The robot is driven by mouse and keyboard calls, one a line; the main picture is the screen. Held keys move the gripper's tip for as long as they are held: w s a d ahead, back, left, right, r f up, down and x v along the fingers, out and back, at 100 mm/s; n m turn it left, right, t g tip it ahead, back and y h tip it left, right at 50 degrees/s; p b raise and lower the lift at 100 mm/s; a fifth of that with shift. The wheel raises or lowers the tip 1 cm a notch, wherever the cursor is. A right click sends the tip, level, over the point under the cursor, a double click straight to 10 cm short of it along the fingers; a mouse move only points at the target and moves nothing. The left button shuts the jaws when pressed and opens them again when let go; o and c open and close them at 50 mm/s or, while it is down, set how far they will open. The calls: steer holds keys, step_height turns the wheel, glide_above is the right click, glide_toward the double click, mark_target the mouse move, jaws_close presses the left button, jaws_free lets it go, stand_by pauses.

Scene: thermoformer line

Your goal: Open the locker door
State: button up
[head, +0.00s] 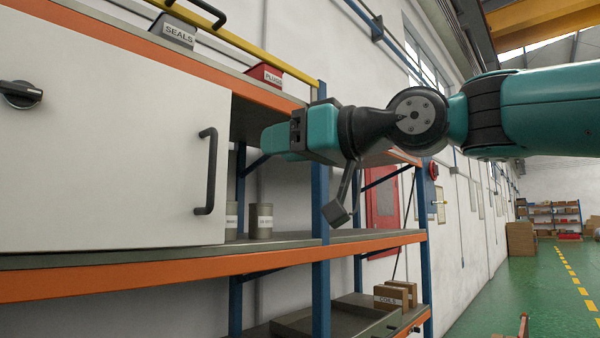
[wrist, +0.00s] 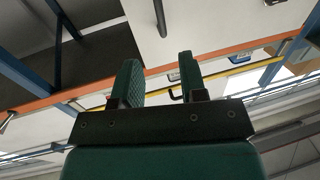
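The white locker door (head: 110,130) fills the left of the head view, standing on the shelf and apparently shut. Its black bar handle (head: 208,170) is upright near the right edge; a black knob (head: 20,94) sits far left. My gripper (head: 268,140) is right of the handle and slightly higher, pointing left, apart from it. In the wrist view my gripper (wrist: 158,68) is open, with nothing between its two fingers. There the handle (wrist: 160,18) shows at the top, beyond the fingertips, with the white door (wrist: 220,20) beside it.
An orange-edged shelf (head: 200,268) runs below the locker, with a blue post (head: 320,200) near my gripper. Labelled grey canisters (head: 260,220) stand right of the door. A SEALS bin (head: 175,32) and a red PLUGS bin (head: 264,75) sit above. Open green floor (head: 520,290) lies right.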

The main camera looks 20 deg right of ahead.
steer(key=b+v, duration=0.2)
steer(key=b, duration=0.5)
steer(key=shift+s+d+f, duration=0.1)
steer(key=shift+d+f, duration=0.05)
steer(key=shift+f, duration=0.05)
stand_by(0.3)
